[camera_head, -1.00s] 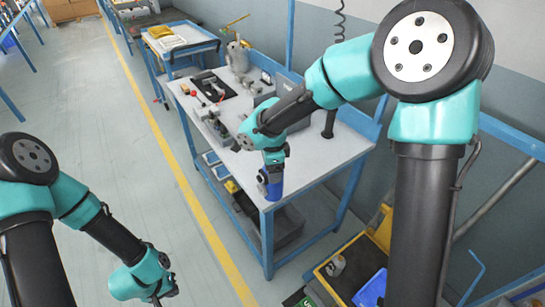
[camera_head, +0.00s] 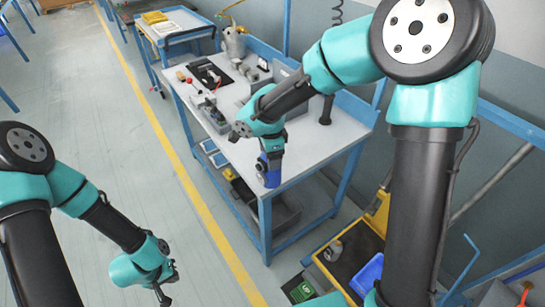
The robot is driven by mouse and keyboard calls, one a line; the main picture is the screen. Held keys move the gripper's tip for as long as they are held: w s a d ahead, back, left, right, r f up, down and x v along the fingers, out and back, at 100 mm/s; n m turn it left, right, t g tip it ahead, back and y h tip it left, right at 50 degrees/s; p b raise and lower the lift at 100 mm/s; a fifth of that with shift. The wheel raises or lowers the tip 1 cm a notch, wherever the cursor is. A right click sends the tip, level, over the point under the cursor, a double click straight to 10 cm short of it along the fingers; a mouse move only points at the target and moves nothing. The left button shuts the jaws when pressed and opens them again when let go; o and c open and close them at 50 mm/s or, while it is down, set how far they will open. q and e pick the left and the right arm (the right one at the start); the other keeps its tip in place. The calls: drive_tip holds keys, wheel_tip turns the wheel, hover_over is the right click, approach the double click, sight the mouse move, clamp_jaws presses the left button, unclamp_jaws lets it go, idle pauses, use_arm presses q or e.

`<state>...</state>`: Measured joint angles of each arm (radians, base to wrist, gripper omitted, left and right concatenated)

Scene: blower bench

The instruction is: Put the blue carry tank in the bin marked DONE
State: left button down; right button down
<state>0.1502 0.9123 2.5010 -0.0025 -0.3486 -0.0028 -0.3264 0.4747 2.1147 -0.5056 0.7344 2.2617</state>
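The blue carry tank (camera_head: 270,177), a small dark blue body, hangs beneath my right arm's wrist over the near corner of the workbench. My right gripper (camera_head: 269,160) appears shut on it, though its fingers are largely hidden. A dark bin with a green label (camera_head: 301,291) stands on the floor at the bottom, partly cut by the frame; its lettering is too small to read. My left gripper (camera_head: 163,297) is low at the lower left over bare floor, away from the tank; its finger gap does not show clearly.
The white-topped workbench (camera_head: 318,145) has blue legs and holds tools and fixtures towards its far end. A yellow-edged dark tray (camera_head: 342,262) and a blue bin (camera_head: 368,274) lie right of the labelled bin.

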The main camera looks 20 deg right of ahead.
drive_tip(key=w+d+f+n, duration=0.2)
drive_tip(key=w+d+n, duration=0.3)
drive_tip(key=n, duration=0.9)
drive_tip(key=shift+w+d+f, duration=0.2)
drive_tip(key=shift+w+d, duration=0.15)
drive_tip(key=shift+w, duration=0.9)
